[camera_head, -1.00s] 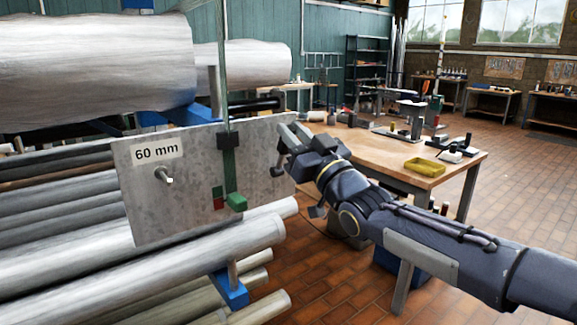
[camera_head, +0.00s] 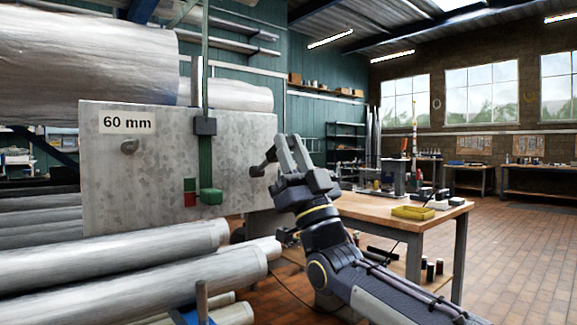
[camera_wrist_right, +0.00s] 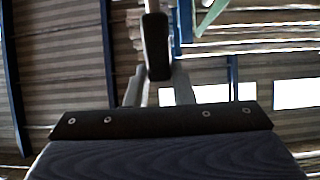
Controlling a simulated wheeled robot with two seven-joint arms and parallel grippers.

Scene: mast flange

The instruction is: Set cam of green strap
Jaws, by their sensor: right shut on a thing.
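The green strap (camera_head: 205,60) runs straight down in front of the grey plate marked 60 mm (camera_head: 150,185). A dark buckle (camera_head: 205,126) sits on it, with a green lever (camera_head: 207,165) hanging down to a green end block (camera_head: 210,196). A small green and red marker (camera_head: 190,193) is left of the lever. My right gripper (camera_head: 291,145) is right of the lever and apart from it, by the plate's right edge, fingers up. In the right wrist view, it is shut on a dark rounded handle (camera_wrist_right: 156,45). My left gripper is out of view.
Large metal tubes (camera_head: 90,60) lie behind the plate, and more tubes (camera_head: 150,255) lie below it. A wooden workbench (camera_head: 375,208) with a yellow tray (camera_head: 413,212) stands behind my right arm. Brick floor is open at right.

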